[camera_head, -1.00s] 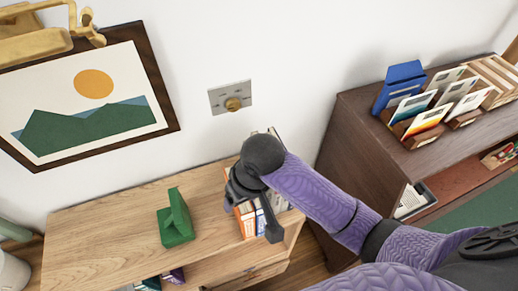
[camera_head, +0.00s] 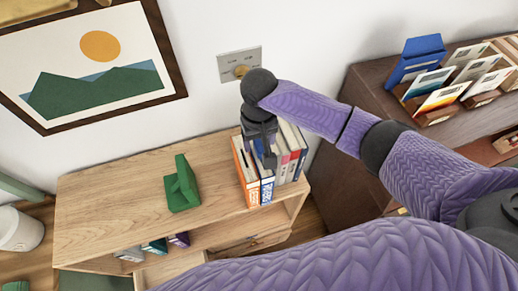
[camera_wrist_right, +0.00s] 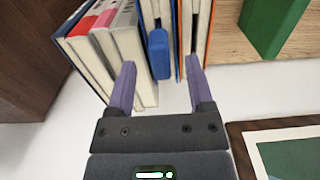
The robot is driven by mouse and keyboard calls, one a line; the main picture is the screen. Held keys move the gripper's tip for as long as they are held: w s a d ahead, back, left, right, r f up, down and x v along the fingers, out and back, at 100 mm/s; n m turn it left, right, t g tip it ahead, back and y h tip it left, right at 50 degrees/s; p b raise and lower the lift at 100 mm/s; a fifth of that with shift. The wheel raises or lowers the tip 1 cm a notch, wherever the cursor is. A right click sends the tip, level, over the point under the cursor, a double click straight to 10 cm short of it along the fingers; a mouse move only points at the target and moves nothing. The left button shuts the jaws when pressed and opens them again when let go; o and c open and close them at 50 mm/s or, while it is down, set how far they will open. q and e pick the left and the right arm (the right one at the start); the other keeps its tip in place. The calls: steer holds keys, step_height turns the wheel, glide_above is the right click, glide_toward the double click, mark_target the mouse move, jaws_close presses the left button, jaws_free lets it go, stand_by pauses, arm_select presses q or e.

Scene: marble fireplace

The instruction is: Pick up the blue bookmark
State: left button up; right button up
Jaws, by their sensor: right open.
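The blue bookmark (camera_wrist_right: 159,54) sticks out from among the books in the right wrist view. In the head view a small blue piece of it (camera_head: 270,160) shows beside my gripper, partly hidden. My right gripper (camera_head: 259,155) is above the row of books on the wooden shelf unit. In the wrist view its two fingers (camera_wrist_right: 160,68) are open, one to each side of the bookmark, with gaps between. My left gripper is not in view.
Books (camera_head: 247,180) stand upright at the right end of the wooden shelf top (camera_head: 115,195). A green bookend (camera_head: 182,188) stands left of them. The wall is close behind. A dark cabinet (camera_head: 368,110) with a card rack stands to the right.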

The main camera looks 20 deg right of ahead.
step_height(320, 180, down, 2)
steer(key=shift+f, duration=0.25)
jaws_close()
